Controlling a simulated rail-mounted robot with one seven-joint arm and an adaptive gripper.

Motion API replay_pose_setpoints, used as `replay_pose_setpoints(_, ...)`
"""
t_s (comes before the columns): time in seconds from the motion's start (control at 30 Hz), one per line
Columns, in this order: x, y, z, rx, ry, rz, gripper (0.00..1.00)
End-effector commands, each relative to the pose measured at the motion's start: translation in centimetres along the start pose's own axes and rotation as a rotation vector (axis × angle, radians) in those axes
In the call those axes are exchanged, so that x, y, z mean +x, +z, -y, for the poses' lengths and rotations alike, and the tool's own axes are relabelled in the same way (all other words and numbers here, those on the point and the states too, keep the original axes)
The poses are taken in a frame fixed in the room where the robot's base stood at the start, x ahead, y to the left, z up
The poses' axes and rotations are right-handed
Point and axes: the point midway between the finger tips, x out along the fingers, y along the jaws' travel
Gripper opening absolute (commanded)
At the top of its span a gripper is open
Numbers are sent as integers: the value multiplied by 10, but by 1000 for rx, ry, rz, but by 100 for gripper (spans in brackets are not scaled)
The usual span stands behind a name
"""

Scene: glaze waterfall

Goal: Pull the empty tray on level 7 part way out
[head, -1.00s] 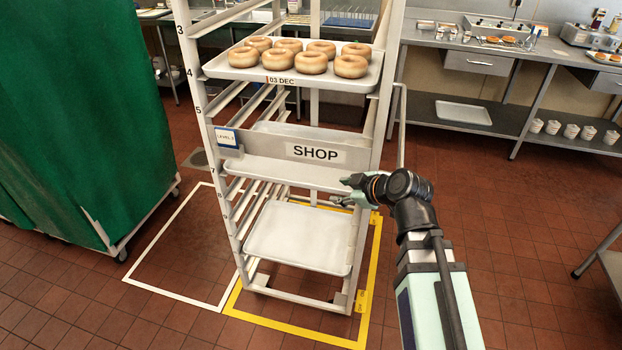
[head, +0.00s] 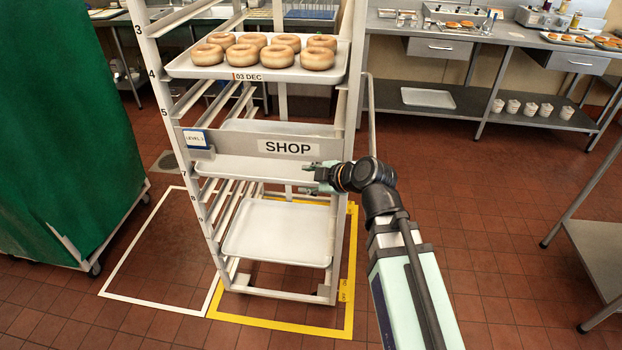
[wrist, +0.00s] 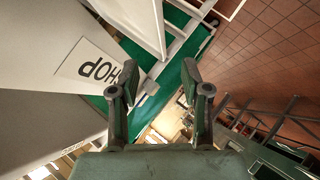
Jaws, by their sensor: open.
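The level 7 tray (head: 240,172) is a pale, empty sheet in the rack, just below the SHOP sign (head: 286,147). The sign panel hides part of it. The numeral 7 shows on the left post at its height. My gripper (head: 312,177) is at the right end of the tray's front edge, below the sign; I cannot tell whether it touches. In the wrist view my gripper (wrist: 160,75) has its two fingers apart with nothing held between them. The sign (wrist: 95,70) lies close at the left there, beside pale metal surfaces.
A tray of several doughnuts (head: 180,68) sits above at level 4. An empty tray (head: 278,232) sits lower in the rack. The rack's right post (head: 346,130) is close to my gripper. A green covered trolley (head: 60,130) stands left. Floor in front is clear.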

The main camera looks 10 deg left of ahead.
Motion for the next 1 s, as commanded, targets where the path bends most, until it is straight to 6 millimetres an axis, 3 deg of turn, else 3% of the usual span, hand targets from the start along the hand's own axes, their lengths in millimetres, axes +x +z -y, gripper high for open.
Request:
replay_pose_setpoints(0.7, 121, 0, -2, 2, -3, 1, 47)
replay_pose_setpoints(1.0, 158, 0, -1, 1, -2, 1, 47)
